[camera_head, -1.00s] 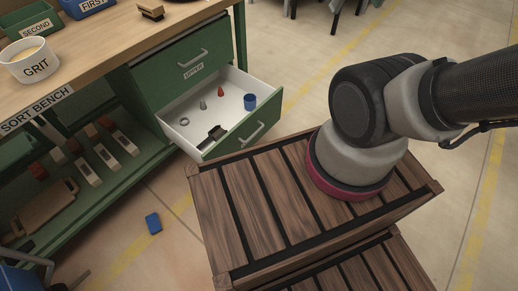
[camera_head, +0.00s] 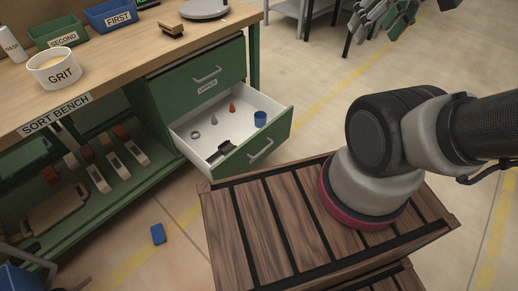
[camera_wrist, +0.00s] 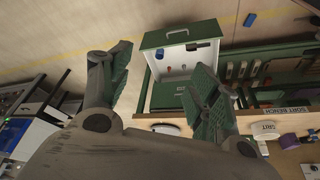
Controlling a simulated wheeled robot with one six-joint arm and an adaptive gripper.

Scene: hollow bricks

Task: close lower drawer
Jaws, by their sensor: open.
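The lower drawer (camera_head: 277,137) of the green bench is pulled out, with its white inside showing and a grey bar handle (camera_head: 260,150) on its front. It holds a ring, a grey cone, a red cone, a blue cup (camera_head: 260,119) and a black object. The upper drawer (camera_head: 180,98) above it is shut. In the wrist view, the open drawer (camera_wrist: 153,41) lies upside down beyond my fingers. My gripper (camera_wrist: 162,62) has its two green-padded fingers spread with nothing between them. It also shows at the top right of the head view (camera_head: 386,24), apart from the drawer.
A slatted wooden crate (camera_head: 255,225) stands close in front of the drawer. A blue block (camera_head: 157,233) lies on the floor. The bench top (camera_head: 120,75) carries a GRIT bowl (camera_head: 53,68) and bins. Floor right of the bench (camera_head: 310,75) is clear.

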